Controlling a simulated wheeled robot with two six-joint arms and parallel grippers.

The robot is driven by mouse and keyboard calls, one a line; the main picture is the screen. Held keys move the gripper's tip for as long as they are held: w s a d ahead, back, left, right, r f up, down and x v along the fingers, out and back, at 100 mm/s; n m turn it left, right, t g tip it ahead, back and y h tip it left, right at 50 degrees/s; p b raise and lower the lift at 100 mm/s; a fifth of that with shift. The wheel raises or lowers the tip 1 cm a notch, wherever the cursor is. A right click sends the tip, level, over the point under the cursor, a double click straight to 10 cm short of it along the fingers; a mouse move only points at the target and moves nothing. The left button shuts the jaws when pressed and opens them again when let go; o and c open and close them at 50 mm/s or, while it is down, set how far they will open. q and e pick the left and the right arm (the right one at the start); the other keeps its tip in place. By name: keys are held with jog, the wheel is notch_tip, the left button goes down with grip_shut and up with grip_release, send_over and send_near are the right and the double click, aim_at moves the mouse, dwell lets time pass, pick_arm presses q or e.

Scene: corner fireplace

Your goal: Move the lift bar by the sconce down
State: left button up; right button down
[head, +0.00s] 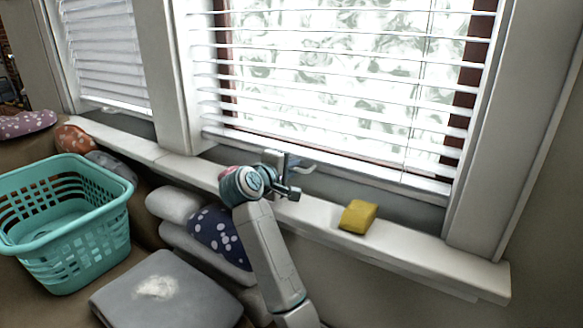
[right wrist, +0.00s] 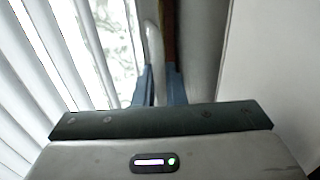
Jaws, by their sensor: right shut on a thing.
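The large window's white blind (head: 340,80) hangs low, its bottom rail (head: 400,186) close above the sill. My right gripper (head: 297,166) is at the front of this blind, near its lower edge. In the right wrist view, its blue fingers (right wrist: 160,86) are shut on a pale rounded bar (right wrist: 153,48), which I take as the lift bar. The fingers hide the held part. In the head view, the bar is hard to tell from the gripper. No sconce is in view. My left gripper is not in view.
A yellow sponge (head: 358,216) lies on the white sill (head: 420,250), right of my right arm. A teal basket (head: 75,250), cushions (head: 215,232) and a grey pad (head: 190,300) are at the left. A second blind (head: 105,50) covers the left window.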

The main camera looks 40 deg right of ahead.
jog(key=c, duration=1.6)
grip_release()
jog(key=shift+r, duration=0.1)
jog(key=shift+c, duration=0.2)
jog(key=p+v, duration=0.1)
jog(key=v, duration=0.9)
jog(key=shift+s+a, duration=0.25)
jog(key=shift+a, duration=0.1)
jog(key=shift+c, duration=0.3)
